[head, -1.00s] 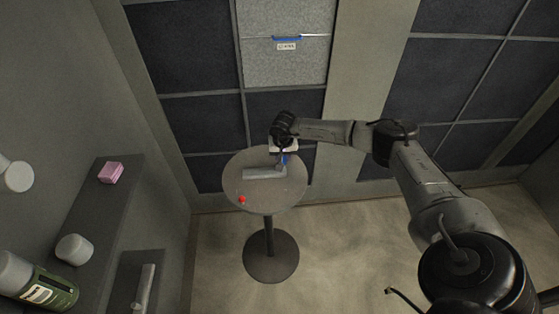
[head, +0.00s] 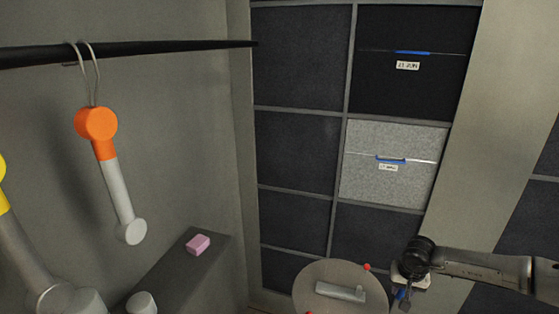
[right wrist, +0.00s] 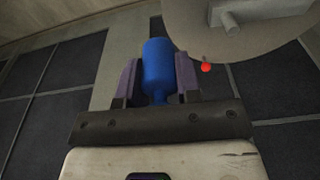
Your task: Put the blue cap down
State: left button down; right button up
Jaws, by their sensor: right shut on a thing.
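The blue cap (right wrist: 158,66), a rounded blue cylinder with a narrower end toward the palm, sits between the two fingers of my right gripper in the right wrist view. My right gripper (head: 404,296) is shut on it, just right of the round grey table (head: 308,282) in the head view. Only a small blue part of the cap shows there. In the right wrist view, the cap appears apart from the tabletop (right wrist: 195,40), but I cannot tell its height against it. My left gripper is not in view.
A pale grey bar-shaped object (head: 340,292) lies on the table. A small red knob (head: 366,267) is at the table's far right edge; another red spot (head: 309,312) shows nearer. A pink block (head: 198,244) sits on the left ledge. An orange-and-white tool (head: 96,124) hangs from a dark rod.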

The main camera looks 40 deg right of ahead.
jog(key=s+a+f+n, duration=0.2)
jog(key=s+a, duration=0.4)
jog(key=w+a+n, duration=0.3)
jog(key=w+a, duration=0.1)
jog(key=a, duration=0.9)
jog(key=w+a+r+n, duration=0.2)
jog(key=w+a+r, duration=0.15)
jog(key=a, duration=0.35)
jog(key=w+a+r+n+y, duration=0.1)
jog(key=w+a+r+n, duration=0.15)
jog(key=a+r, duration=0.3)
jog(key=w+a+r+n, duration=0.1)
jog(key=w+a+r, duration=0.3)
jog(key=a, duration=0.4)
jog(key=s+r+p, duration=0.3)
jog(key=r+p, duration=1)
jog(key=s+a+r+p, duration=0.1)
jog(key=s+r+p, duration=0.3)
jog(key=r+p, duration=0.9)
jog(key=shift+a+r+t, duration=0.15)
jog(key=shift+r+t, duration=0.25)
jog(key=shift+r, duration=0.2)
jog(key=shift+n, duration=0.25)
